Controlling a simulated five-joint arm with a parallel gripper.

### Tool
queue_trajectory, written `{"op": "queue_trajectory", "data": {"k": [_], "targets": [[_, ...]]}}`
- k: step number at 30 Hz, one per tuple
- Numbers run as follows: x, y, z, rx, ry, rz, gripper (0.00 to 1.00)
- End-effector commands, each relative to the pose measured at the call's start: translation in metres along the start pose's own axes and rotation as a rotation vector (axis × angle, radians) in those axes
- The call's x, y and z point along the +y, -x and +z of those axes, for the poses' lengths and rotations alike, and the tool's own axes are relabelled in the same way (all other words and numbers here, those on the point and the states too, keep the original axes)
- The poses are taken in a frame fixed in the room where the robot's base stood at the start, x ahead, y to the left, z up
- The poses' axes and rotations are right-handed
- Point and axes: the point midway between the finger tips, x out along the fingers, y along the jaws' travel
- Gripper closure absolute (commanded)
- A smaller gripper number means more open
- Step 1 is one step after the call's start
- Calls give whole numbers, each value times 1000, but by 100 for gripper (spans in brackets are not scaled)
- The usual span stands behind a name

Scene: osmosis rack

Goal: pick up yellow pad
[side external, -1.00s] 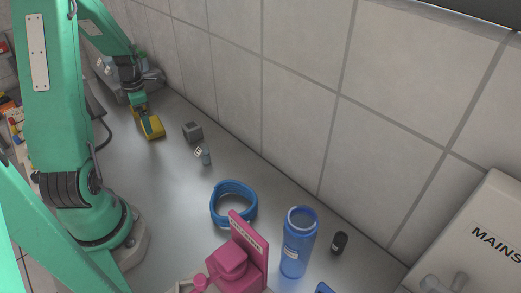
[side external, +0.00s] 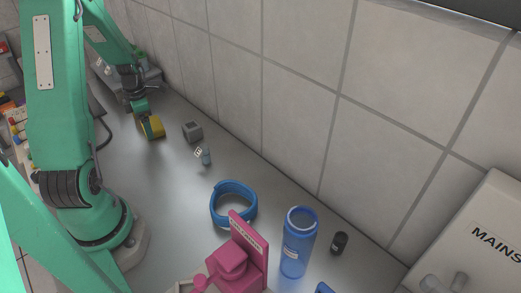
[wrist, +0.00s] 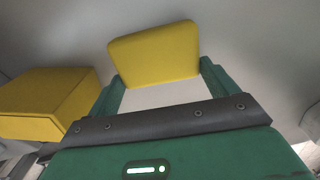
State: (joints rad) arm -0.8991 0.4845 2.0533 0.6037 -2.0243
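The yellow pad (wrist: 155,55) is a flat, rounded slab in the wrist view. It sits between the tips of my two green fingers, and its lower corners appear to touch both of them. My gripper (wrist: 162,75) looks shut on it, with a gap between pad and palm. In the side view my gripper (side external: 147,123) is low over the far left of the bench. Yellow shows at its fingertips there, but I cannot separate the pad from the block beside it or see whether it is clear of the bench.
A yellow block (wrist: 45,100) lies close left of my gripper in the wrist view. In the side view a grey cube (side external: 192,132) and a small vial (side external: 205,155) stand nearby. A blue ring (side external: 233,204), blue bottle (side external: 298,243) and pink stand (side external: 240,260) are nearer. The tiled wall bounds the bench.

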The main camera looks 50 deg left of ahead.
Motion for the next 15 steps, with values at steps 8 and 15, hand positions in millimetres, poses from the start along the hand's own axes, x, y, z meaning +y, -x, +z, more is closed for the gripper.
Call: {"op": "queue_trajectory", "data": {"k": [8,15], "targets": [[0,0,0,0,0,0,36],[1,7,0,-1,0,2,36]]}}
